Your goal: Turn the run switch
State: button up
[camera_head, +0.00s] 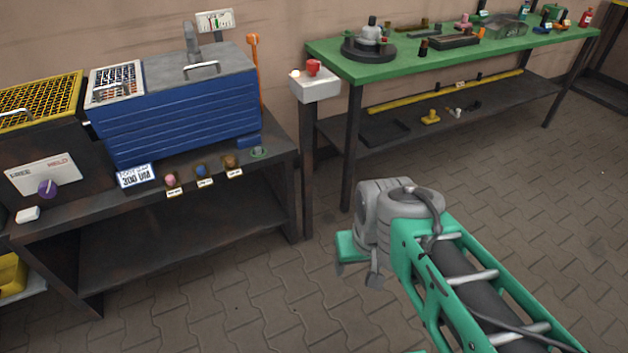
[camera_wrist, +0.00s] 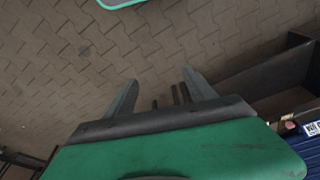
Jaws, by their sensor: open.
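Three small labelled knobs stand in a row on the front edge of the dark bench: a pink knob (camera_head: 170,180), a blue knob (camera_head: 201,170) and a brown knob (camera_head: 231,162). Their tags are too small to read, so I cannot tell which is the run switch. A purple knob (camera_head: 47,188) sits on a white panel reading what looks like FREE and HELD. My gripper (camera_wrist: 160,75) is open and empty, over bare floor to the right of the bench. In the head view its fingers are partly hidden by my wrist.
A blue ribbed machine (camera_head: 185,120) stands on the dark bench (camera_head: 60,233). A white post box (camera_head: 318,87) with a red button (camera_head: 313,67) rises between the bench and the green table (camera_head: 460,58). Paved floor (camera_head: 230,310) in front is clear.

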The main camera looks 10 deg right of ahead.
aim_at(313, 65)
jog(key=u, duration=0.15)
jog(key=i, duration=1.1)
jog(key=u, duration=1.2)
jog(key=i, duration=0.7)
jog(key=u, duration=0.65)
